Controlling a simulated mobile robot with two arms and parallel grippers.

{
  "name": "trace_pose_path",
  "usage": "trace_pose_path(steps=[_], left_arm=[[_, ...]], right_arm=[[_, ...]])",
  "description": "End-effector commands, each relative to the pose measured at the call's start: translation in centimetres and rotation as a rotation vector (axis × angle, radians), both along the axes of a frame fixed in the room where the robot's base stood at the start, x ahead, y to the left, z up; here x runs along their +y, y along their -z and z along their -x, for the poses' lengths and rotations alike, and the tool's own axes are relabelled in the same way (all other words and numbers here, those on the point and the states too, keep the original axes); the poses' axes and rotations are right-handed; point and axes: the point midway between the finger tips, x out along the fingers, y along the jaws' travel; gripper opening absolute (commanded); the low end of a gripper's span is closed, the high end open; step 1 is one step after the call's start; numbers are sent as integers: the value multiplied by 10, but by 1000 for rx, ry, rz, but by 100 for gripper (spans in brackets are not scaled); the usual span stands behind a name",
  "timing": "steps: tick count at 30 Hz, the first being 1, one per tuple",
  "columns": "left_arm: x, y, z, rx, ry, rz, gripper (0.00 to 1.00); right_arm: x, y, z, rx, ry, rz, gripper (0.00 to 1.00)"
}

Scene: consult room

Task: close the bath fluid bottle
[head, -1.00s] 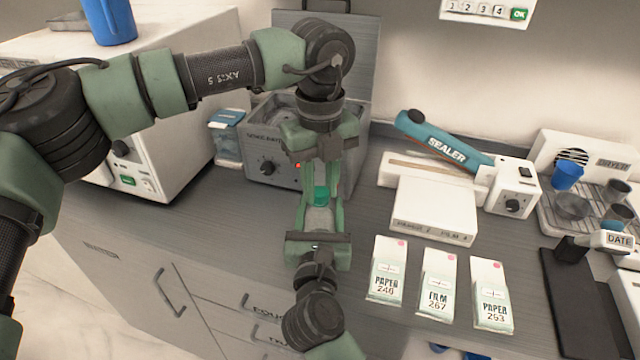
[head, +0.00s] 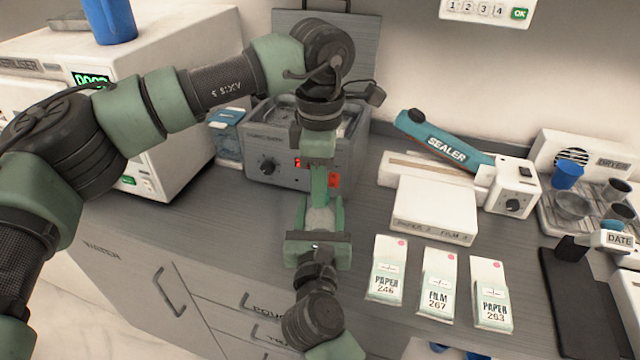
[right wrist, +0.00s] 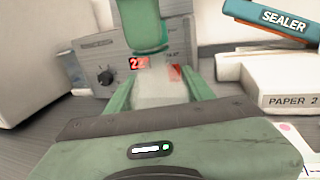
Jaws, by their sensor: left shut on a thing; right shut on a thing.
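The bath fluid bottle (head: 320,220) is pale and translucent, and it stands upright between the fingers of my right gripper (head: 320,208). It also shows in the right wrist view (right wrist: 163,86), with a green finger on each side. My right gripper is shut on the bottle's body. My left gripper (head: 319,193) points down from above and is shut at the bottle's top, on the cap. Its green finger covers most of the top in the right wrist view (right wrist: 140,25). The cap is mostly hidden, so I cannot tell how far down it sits.
A grey bath device (head: 265,150) with a red display stands just behind the bottle. A white boxy unit (head: 170,120) is to the left. A sealer (head: 450,148), a white box (head: 435,205) and several labelled packets (head: 386,270) lie to the right. The counter's front left is clear.

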Motion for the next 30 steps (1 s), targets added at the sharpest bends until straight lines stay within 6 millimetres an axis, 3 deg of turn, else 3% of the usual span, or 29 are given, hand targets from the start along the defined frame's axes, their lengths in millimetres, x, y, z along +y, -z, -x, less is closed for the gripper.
trace_pose_path(steps=[3,4,6,17,27,30], left_arm=[[0,0,-1,-2,-6,0,0],[0,0,-1,-2,-6,0,35],[0,0,-1,-2,-7,0,49],[0,-3,-1,-2,-8,0,49],[0,-43,0,-2,-8,0,49],[0,-46,0,0,-8,0,49]], right_arm=[[0,1,0,1,0,0,0],[0,1,0,1,0,0,0],[0,1,0,1,0,0,0],[0,1,0,1,0,0,0],[0,1,0,1,0,0,0],[0,1,0,1,0,0,0]])
